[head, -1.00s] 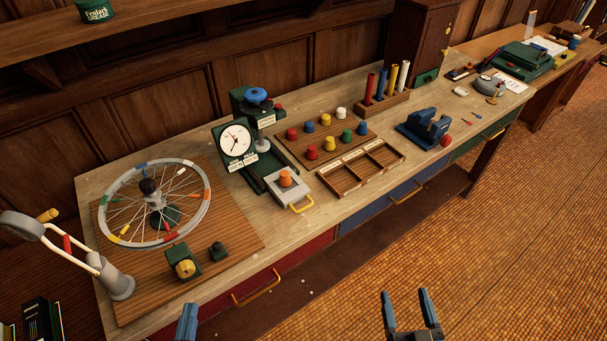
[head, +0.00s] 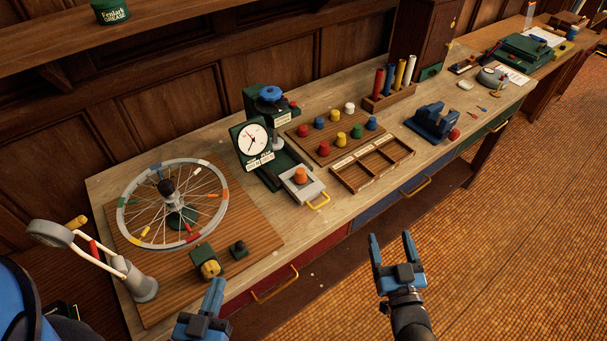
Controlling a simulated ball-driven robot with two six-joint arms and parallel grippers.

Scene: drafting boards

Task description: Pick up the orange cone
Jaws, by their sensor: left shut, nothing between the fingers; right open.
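The orange cone (head: 300,175) is a small blunt cone. It stands upright on a grey plate (head: 313,190) with a yellow handle, in front of the green press with the dial. My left gripper (head: 217,285) is shut and empty, low in the view in front of the bench, left of the cone and nearer to me. My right gripper (head: 391,240) is open and empty over the floor in front of the bench, to the right of the cone and nearer to me. Neither gripper touches the cone.
The green press (head: 265,165) stands close behind the cone. A board of coloured cones (head: 312,155) and a divided wooden tray (head: 352,182) lie to its right. A spoked wheel (head: 130,232) and a lamp (head: 140,288) are at left. Bench top before the plate is bare.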

